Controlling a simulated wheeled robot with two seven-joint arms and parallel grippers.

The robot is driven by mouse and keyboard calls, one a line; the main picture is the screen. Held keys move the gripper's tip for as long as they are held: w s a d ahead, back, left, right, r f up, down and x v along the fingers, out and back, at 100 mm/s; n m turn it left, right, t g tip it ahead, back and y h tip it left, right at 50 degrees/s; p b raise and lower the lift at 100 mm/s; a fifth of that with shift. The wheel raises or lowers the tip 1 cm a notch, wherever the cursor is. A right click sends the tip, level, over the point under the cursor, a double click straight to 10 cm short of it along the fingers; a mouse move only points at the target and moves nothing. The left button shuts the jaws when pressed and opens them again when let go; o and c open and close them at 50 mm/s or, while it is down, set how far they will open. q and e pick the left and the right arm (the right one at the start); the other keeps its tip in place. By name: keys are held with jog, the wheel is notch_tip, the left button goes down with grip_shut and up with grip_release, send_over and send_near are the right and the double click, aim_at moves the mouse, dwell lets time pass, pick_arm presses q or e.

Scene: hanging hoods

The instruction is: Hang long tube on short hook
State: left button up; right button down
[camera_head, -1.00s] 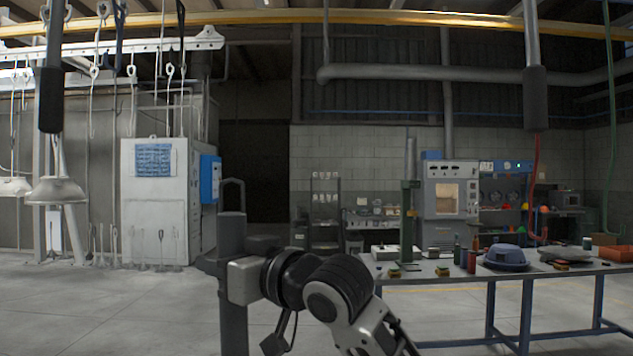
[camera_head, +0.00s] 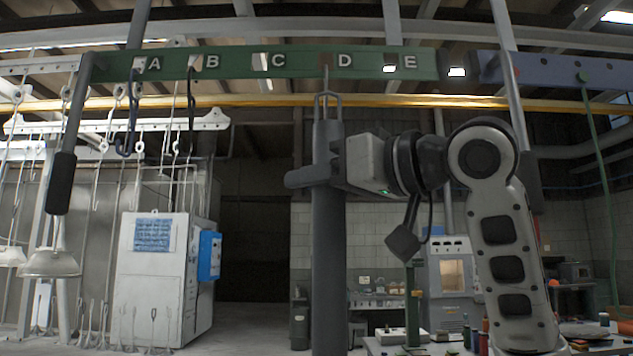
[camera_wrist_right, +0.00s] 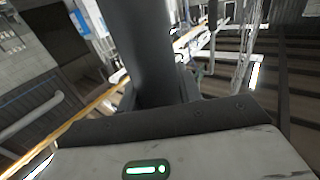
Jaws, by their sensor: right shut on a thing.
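The long tube (camera_head: 328,250) is a dark grey cylinder with a wire loop (camera_head: 327,97) at its top. It stands upright in the head view, its lower end out of frame. My right gripper (camera_head: 318,172) is shut around its upper part, below the loop. In the right wrist view the tube (camera_wrist_right: 140,45) passes between the jaws. A green rail (camera_head: 300,62) lettered A to E runs above. A short, thin hook (camera_head: 325,72) hangs beside D, just above the loop. I cannot tell whether loop and hook touch. My left gripper is not in view.
Dark hooks (camera_head: 190,98) hang at the left near A and B. A blue beam (camera_head: 560,72) adjoins the green rail at right. Bars with dark padded ends (camera_head: 61,183) hang down. A white cabinet (camera_head: 150,280) stands behind, and a workbench is at lower right.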

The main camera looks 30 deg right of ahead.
jog(key=w+d, duration=0.4)
jog(key=w, duration=0.2)
jog(key=shift+w+f, duration=0.15)
jog(key=shift+w, duration=0.1)
dwell(0.3)
jog(key=shift+w+d+p, duration=0.25)
jog(key=shift+d+p, duration=0.1)
dwell(0.3)
jog(key=shift+w, duration=0.15)
jog(key=shift+w+d, duration=0.6)
jog(key=shift+w, duration=0.25)
dwell(0.4)
